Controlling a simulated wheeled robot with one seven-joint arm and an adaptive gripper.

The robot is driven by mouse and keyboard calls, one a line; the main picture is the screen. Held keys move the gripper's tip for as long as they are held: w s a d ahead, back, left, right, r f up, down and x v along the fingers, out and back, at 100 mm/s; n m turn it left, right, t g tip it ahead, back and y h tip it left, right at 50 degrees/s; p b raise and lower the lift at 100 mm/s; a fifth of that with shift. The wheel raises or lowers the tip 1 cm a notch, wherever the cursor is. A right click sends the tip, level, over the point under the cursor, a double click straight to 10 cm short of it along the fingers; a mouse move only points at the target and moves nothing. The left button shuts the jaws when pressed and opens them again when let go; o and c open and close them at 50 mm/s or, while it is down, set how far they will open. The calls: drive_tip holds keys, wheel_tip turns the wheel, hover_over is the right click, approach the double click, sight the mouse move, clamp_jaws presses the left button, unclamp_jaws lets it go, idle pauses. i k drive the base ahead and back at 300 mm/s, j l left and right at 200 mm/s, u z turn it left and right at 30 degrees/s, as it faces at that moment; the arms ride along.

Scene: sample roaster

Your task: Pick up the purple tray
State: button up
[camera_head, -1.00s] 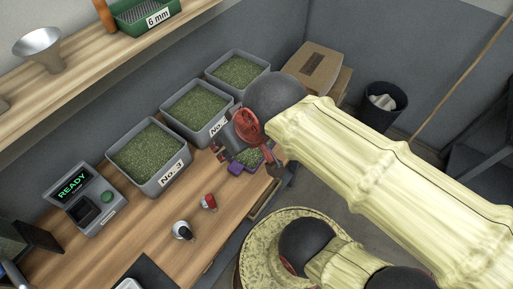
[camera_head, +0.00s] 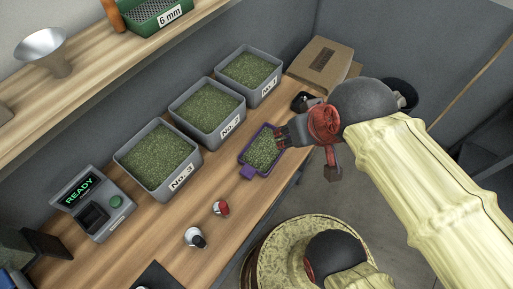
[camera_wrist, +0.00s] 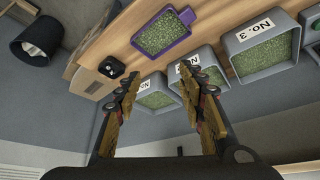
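The purple tray (camera_head: 264,152) lies on the wooden counter in front of the No. 1 and No. 2 bins, filled with green beans. A small purple tab sticks out at its near left end. In the wrist view the purple tray (camera_wrist: 186,36) shows whole, beyond the fingers and near the upper middle. My gripper (camera_head: 283,135) is beside the tray's right side in the head view, and I cannot tell whether it touches. In the wrist view my gripper (camera_wrist: 168,88) has its two fingers wide apart with nothing held between them.
Grey bins No. 3 (camera_head: 160,184), No. 2 (camera_head: 208,140) and No. 1 (camera_head: 250,98) line the wall. A READY device (camera_head: 93,206) stands at left. Two small knobbed items (camera_head: 221,208) lie on the counter. A cardboard box (camera_head: 322,62) sits at the far end, near a dark bin (camera_wrist: 38,40).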

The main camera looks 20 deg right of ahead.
sight(261, 155)
drive_tip(key=k+l+u, duration=0.1)
drive_tip(key=u, duration=3.1)
drive_tip(key=k+z, duration=0.1)
drive_tip(key=z, duration=2.85)
drive_tip(key=u, duration=0.4)
drive_tip(key=k+l+u, duration=0.2)
drive_tip(key=u, duration=0.15)
drive_tip(key=k+l+u, duration=0.25)
drive_tip(key=u, duration=0.15)
drive_tip(key=k+l+u, duration=0.1)
drive_tip(key=k+u, duration=0.25)
drive_tip(key=k, duration=0.15)
